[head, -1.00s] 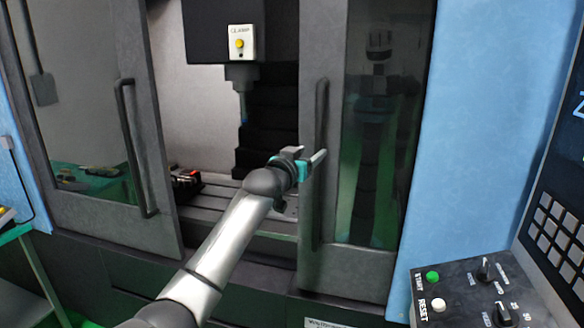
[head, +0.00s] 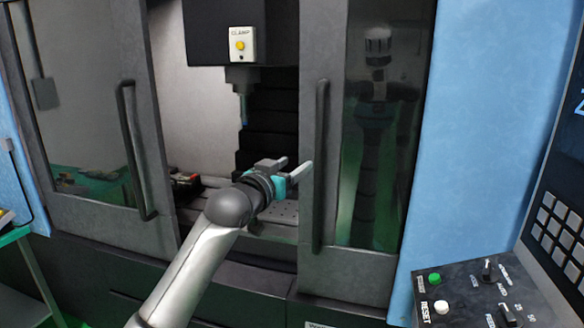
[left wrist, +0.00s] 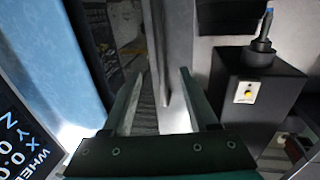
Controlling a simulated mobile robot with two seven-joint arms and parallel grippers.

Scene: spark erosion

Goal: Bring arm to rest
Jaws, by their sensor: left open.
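My left arm reaches in from the lower left in the head view. Its gripper (head: 290,171) is open and empty, in front of the machine's half-open doorway. The gripper's fingers point right, towards the right door's handle (head: 321,165). Whether they touch the handle is hard to tell; a small gap seems to show. My right gripper is not in view.
The left door (head: 85,120) and right door (head: 340,265) flank the opening. Inside hang a spindle head (head: 225,35) and a clamp button (head: 239,45). A control panel (head: 465,295) with green and white buttons stands at lower right. A green-edged table (head: 15,234) is at far left.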

